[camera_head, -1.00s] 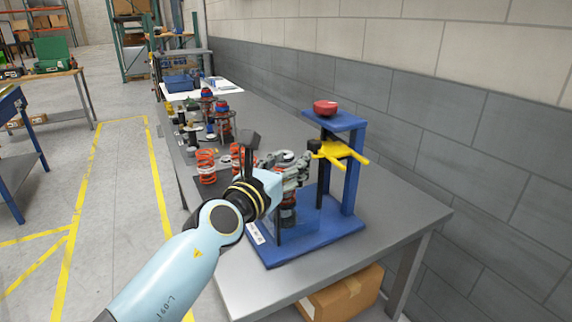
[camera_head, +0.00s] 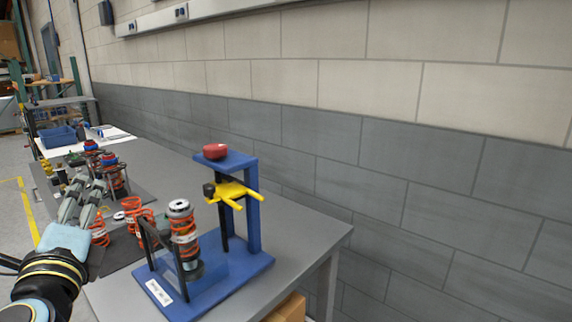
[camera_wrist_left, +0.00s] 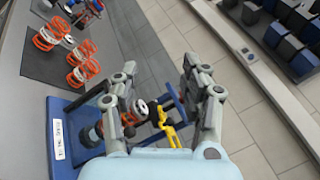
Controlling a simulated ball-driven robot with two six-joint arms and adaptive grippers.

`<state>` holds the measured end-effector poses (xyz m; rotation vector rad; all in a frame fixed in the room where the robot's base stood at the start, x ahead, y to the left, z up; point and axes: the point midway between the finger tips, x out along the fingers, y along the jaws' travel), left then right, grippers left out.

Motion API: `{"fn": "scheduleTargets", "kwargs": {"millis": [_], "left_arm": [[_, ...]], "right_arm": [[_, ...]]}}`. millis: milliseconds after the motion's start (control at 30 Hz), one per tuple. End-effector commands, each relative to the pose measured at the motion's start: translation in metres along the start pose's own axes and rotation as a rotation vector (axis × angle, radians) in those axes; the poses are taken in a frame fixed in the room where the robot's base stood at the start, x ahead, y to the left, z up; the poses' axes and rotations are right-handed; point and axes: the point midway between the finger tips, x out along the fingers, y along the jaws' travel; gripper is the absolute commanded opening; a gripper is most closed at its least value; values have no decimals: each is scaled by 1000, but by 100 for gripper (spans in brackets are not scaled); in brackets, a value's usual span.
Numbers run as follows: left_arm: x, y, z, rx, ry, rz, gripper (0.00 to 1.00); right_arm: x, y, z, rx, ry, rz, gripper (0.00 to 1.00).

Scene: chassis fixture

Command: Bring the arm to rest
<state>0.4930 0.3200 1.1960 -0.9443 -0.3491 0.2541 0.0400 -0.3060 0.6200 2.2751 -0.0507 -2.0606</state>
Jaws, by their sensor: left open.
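My left gripper (camera_head: 88,190) is at the left in the head view, over the table beside the fixture. Its fingers are apart, with nothing between them. It also shows in the left wrist view (camera_wrist_left: 160,75). The blue fixture (camera_head: 240,272) stands upright on the table to its right, with a yellow fork (camera_head: 232,193) and a red knob (camera_head: 215,152) on top. An orange spring with a damper (camera_head: 183,235) stands in the fixture, apart from my gripper. In the left wrist view the fixture's base (camera_wrist_left: 62,150) is at the lower left. My right gripper is not in view.
Loose orange springs (camera_head: 137,212) lie on a dark mat next to my left gripper. Several spring assemblies (camera_head: 112,165) and a blue bin (camera_head: 58,137) are farther back. A block wall (camera_head: 330,165) runs along the table's far side. The table's right end (camera_head: 315,232) is bare.

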Motion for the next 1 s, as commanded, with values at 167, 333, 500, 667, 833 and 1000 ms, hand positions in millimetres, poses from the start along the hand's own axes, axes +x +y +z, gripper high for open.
{"fn": "scheduleTargets", "kwargs": {"millis": [167, 333, 500, 667, 833, 1000], "left_arm": [[-56, 75, 53, -651, -210, 388, 45], [-127, 121, 40, -1068, -321, 779, 45], [-189, 131, 15, -1273, -365, 1095, 45], [-244, 123, -4, -1372, -383, 1360, 45], [-284, 128, -26, -1400, -393, 1558, 45], [-285, 184, -60, -1388, -409, 1568, 45]], "right_arm": [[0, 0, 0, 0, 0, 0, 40], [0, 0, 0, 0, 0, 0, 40], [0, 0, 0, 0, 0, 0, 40], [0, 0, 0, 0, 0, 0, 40], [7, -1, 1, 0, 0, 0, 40], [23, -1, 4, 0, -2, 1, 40]]}}
